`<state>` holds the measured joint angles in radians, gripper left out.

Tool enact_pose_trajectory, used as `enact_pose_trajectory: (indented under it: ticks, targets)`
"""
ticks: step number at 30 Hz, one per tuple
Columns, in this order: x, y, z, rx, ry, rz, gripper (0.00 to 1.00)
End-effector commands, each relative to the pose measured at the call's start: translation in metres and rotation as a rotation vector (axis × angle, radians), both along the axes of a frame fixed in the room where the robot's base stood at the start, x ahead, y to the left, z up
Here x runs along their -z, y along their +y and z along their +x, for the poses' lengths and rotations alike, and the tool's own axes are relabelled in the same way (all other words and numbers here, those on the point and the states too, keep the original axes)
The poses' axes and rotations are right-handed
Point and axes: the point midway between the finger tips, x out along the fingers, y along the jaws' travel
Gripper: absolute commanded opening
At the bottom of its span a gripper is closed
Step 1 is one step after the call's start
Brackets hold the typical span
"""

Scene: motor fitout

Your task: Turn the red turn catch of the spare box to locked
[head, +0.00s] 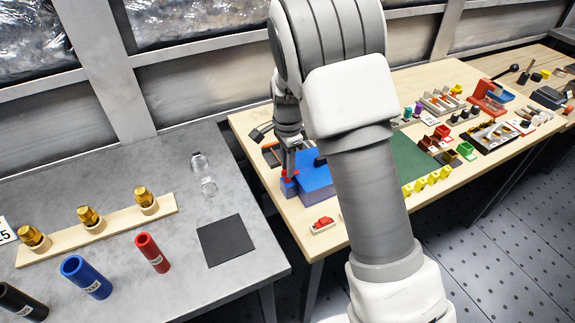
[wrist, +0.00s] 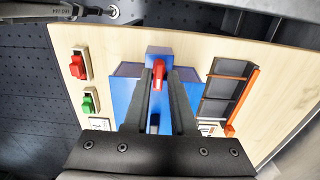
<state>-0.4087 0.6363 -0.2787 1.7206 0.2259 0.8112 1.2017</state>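The spare box is a blue box (wrist: 125,92) on the wooden table; it also shows in the head view (head: 318,180), partly behind my arm. Its red turn catch (wrist: 158,74) sits on a raised blue block at one end of the box. In the wrist view the catch's long side points roughly along my fingers. My gripper (wrist: 161,76) points down at the catch, with one finger on each side of it. The fingers are apart, and a narrow gap seems to show beside the catch. In the head view the gripper (head: 289,178) is right over the catch.
A red switch (wrist: 78,67) and a green switch (wrist: 88,103) lie beside the box. On its other side is a dark compartmented tray (wrist: 222,92) with an orange bar (wrist: 243,100). A grey table (head: 120,165) with tubes stands left, across a gap.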

Motion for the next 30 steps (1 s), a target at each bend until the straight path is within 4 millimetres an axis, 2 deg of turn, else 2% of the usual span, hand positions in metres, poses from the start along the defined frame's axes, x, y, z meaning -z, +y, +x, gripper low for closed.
enact_pose_trajectory:
  ticks: [1, 3, 14, 20, 30]
  targets:
    - [0.000, 0.000, 0.000, 0.000, 0.001, 0.000, 0.35]
    - [0.000, 0.000, -0.001, 0.000, 0.002, 0.000, 0.44]
    - [-0.005, 0.001, -0.001, -0.001, 0.004, 0.001, 0.44]
    - [-0.039, 0.001, 0.000, -0.003, -0.001, 0.003, 0.44]
    - [-0.123, 0.000, -0.001, -0.001, -0.002, 0.001, 0.44]
